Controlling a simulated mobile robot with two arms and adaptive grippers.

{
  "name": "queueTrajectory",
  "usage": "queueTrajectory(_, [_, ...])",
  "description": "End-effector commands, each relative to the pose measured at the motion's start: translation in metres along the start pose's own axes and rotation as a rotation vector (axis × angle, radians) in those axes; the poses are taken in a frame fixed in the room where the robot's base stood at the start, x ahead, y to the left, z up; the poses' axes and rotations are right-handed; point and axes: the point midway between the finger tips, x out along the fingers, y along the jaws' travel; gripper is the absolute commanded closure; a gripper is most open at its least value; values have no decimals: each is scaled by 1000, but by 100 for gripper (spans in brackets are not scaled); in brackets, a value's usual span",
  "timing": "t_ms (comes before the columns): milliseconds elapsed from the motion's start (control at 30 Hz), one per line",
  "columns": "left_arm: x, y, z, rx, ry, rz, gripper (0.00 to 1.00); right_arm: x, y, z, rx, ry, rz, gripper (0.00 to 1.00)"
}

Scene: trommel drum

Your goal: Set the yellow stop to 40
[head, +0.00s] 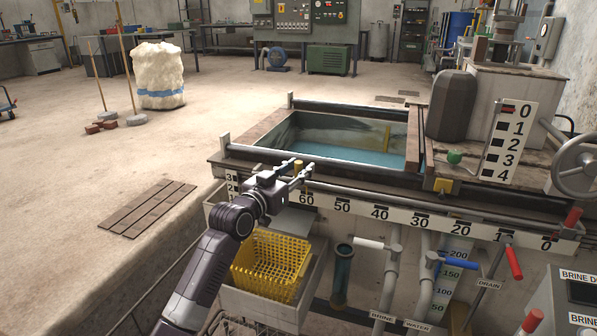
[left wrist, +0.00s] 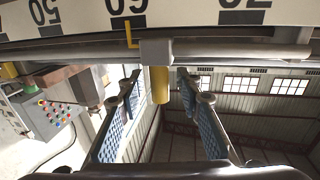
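The yellow stop's knob (head: 299,168) is at the left part of the front rail, by the 60 mark in the head view. In the left wrist view the yellow knob (left wrist: 159,85) hangs from a grey slider block, and a small yellow pointer (left wrist: 132,36) stands at about the 60 mark. My left gripper (head: 302,166) is open around the knob. In the left wrist view its two fingers (left wrist: 158,88) are on either side of the knob, with visible gaps. My right gripper is in neither view.
The number scale (head: 380,214) runs along the tank front, falling to 0 at the right. A yellow basket (head: 271,267) stands below my left gripper. White, blue and red valve handles stick out below the scale.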

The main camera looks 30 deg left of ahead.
Motion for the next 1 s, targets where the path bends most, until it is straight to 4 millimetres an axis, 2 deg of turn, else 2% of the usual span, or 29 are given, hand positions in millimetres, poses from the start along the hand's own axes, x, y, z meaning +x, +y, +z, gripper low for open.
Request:
queueTrajectory(267, [1, 0, 0, 0, 0, 0, 67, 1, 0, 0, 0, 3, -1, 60])
queueTrajectory(567, [1, 0, 0, -1, 0, 0, 99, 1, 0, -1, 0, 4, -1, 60])
queueTrajectory(1000, [1, 1, -1, -1, 0, 0, 100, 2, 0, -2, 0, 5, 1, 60])
